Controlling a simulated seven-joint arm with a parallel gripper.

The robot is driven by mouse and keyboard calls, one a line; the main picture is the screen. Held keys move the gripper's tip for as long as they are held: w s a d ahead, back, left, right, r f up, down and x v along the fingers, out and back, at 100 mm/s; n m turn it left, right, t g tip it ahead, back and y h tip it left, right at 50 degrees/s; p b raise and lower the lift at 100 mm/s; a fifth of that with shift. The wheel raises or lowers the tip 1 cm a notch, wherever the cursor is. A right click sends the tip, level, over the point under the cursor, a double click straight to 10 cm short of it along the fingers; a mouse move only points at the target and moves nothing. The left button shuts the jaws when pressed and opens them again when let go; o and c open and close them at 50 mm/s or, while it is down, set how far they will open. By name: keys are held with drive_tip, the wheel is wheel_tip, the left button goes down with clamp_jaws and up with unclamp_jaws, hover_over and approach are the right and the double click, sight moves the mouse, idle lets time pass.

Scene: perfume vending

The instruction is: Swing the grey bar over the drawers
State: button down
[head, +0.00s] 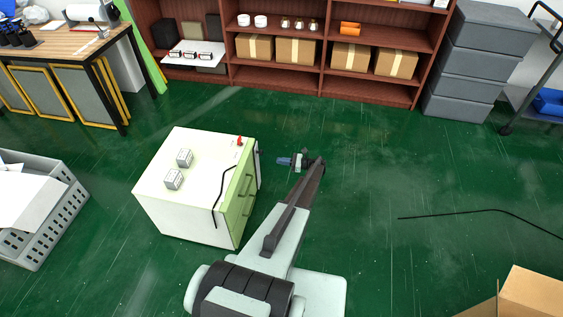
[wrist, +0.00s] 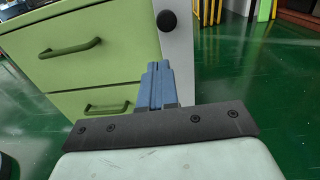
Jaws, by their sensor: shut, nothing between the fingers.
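A white cabinet (head: 190,205) with light green drawers (head: 240,205) stands on the floor left of my arm. In the wrist view, the drawer fronts (wrist: 75,30) have green handles. The grey bar (wrist: 178,52) stands upright along the right edge of the drawer fronts, with a round black knob (wrist: 168,21) near the top of the view. In the head view, the bar (head: 258,163) shows as a narrow strip at the cabinet's far corner. My gripper (head: 279,161) has blue fingers, shut and empty, in front of the bar. In the wrist view, the fingertips (wrist: 156,68) overlap the bar's lower part; contact cannot be told.
A grey crate (head: 50,220) stands at left, a cardboard box (head: 525,295) at lower right. The green floor right of my arm is mostly clear.

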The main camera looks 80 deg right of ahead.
approach(253, 158)
drive_tip(key=w, duration=0.5)
drive_tip(key=shift+w+f, duration=0.1)
drive_tip(key=shift+w, duration=0.1)
drive_tip(key=shift+w+a, duration=0.2)
drive_tip(key=shift+w, duration=0.65)
drive_tip(key=shift+s, duration=0.1)
drive_tip(key=s, duration=1.5)
drive_tip(key=shift+d, duration=0.15)
